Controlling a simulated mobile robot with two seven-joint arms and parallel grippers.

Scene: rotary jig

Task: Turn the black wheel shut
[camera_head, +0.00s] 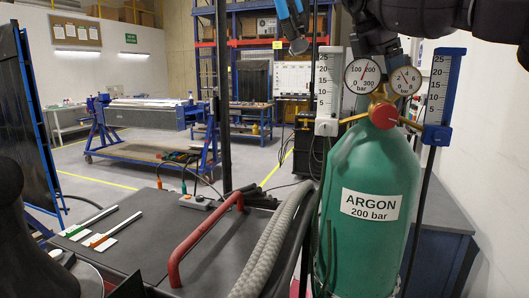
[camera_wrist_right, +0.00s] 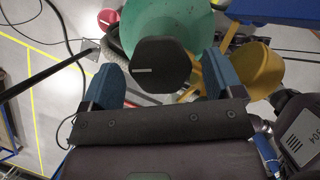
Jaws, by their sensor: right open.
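My right gripper (camera_wrist_right: 162,73) is open, with one blue finger on each side of the wheel and a visible gap to each. The green argon bottle (camera_head: 370,190) stands upright at the right of the head view and shows behind the wheel in the right wrist view (camera_wrist_right: 200,20). In the head view my right arm crosses the bottle's top, and the wheel is hard to make out among dark parts. My left gripper is not in view.
Two round gauges (camera_head: 363,76), a red knob (camera_head: 384,115) and two flow scales (camera_head: 328,90) crowd the bottle's top. Grey hoses (camera_head: 270,245) and a red handle (camera_head: 205,238) lie to its left. A dark tabletop (camera_head: 150,215) holds small parts.

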